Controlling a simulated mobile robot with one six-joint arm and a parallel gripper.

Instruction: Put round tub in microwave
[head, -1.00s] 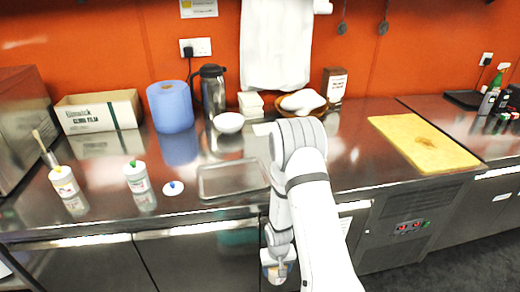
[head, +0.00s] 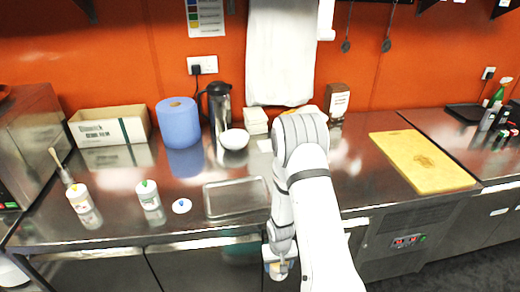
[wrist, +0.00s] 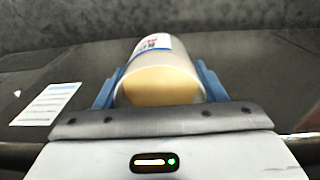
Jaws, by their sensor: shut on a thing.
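My gripper (wrist: 159,84) has its blue fingers on both sides of a round tub (wrist: 160,62) in the wrist view, shut on it. The tub is white with a blue and red printed label and a tan end toward the camera. In the head view my gripper (head: 280,268) hangs low in front of the counter's front edge, partly hidden by my arm. A steel box-shaped appliance (head: 35,125) stands at the left edge, cut off by the frame; it may be the microwave. Its front and door are barely visible.
A yellow board (head: 421,160) lies right.

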